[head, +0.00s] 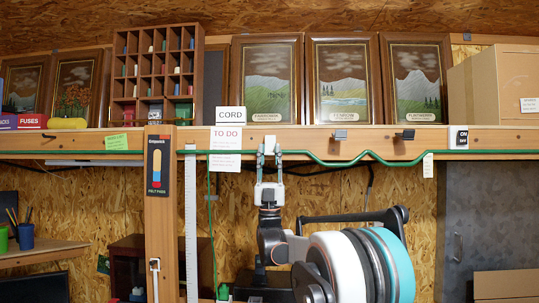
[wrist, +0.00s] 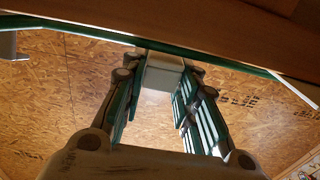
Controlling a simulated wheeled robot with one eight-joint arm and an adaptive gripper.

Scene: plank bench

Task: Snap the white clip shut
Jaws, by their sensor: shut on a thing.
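The white clip (head: 270,142) sits at the front edge of the shelf, by the green cord (head: 365,152). My gripper (head: 270,152) reaches up to it from below, one finger on each side. In the wrist view the pale clip body (wrist: 165,72) is between the fingertips of my gripper (wrist: 163,80), which is shut on it. The green cord (wrist: 95,34) runs along the underside of the wooden shelf there and passes at the clip. The fingers hide part of the clip, and I cannot tell whether its flap is closed.
A grey clip (head: 340,134) and a dark clip (head: 405,134) are on the shelf edge (head: 375,133) to the right, where the cord sags. A "TO DO" note (head: 226,138) hangs close left of my gripper. Framed pictures (head: 342,80) and a cubby rack (head: 155,72) stand above.

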